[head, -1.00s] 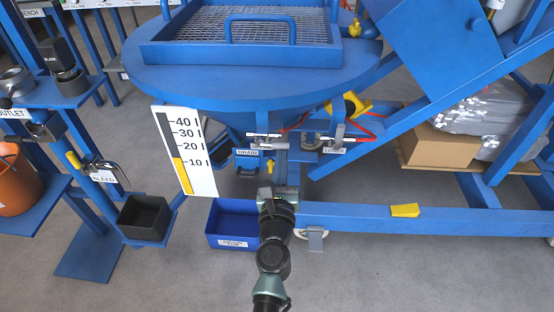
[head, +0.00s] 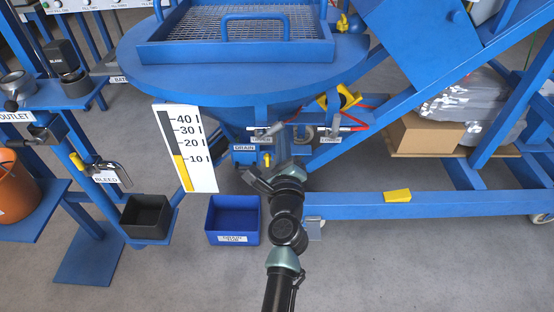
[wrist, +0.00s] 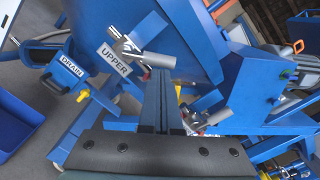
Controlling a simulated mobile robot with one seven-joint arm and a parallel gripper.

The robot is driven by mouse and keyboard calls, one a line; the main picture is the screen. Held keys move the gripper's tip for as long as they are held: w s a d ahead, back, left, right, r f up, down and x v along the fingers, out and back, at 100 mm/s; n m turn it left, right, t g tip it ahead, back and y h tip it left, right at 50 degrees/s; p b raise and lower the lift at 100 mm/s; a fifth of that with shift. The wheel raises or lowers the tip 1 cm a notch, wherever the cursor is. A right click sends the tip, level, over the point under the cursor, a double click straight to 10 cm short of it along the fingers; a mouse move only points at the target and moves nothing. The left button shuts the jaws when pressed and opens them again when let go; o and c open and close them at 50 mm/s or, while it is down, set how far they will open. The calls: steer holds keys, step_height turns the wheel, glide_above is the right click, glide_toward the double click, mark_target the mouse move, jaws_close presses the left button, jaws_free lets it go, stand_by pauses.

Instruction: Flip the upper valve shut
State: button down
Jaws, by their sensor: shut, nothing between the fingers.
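The upper valve, a metal fitting by the UPPER label (head: 262,139), sits under the round blue hopper. In the wrist view its silver body (wrist: 150,61) and the tilted UPPER label (wrist: 113,60) lie just beyond my fingers, with a small red part below the body. My gripper (head: 252,181) is below and in front of the valve in the head view. In the wrist view my gripper (wrist: 158,78) is shut and empty, its fingertips overlapping the valve's lower edge. I cannot tell whether they touch it. The fingers partly hide what is behind them.
The lower valve (wrist: 208,117) is close to the right of my fingers. The DRAIN box (wrist: 70,72) with a yellow handle is left. A blue bin (head: 232,217) stands on the floor, left of my arm. A blue frame beam (head: 420,205) runs right.

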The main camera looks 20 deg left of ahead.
mark_target(272, 130)
steer(key=r+n, duration=0.1)
steer(key=n, duration=0.1)
steer(key=a+r+n+p, duration=0.1)
steer(key=n, duration=0.1)
steer(key=shift+s+a+n, duration=0.1)
steer(key=shift+n, duration=0.3)
steer(key=n, duration=0.1)
steer(key=a+r+n+p, duration=0.1)
steer(key=n, duration=0.1)
steer(key=shift+s+p, duration=0.15)
steer(key=shift+p, duration=0.15)
steer(key=shift+s+a+n, duration=0.1)
steer(key=shift+a+n, duration=0.3)
steer(key=shift+n, duration=0.5)
steer(key=shift+p, duration=0.3)
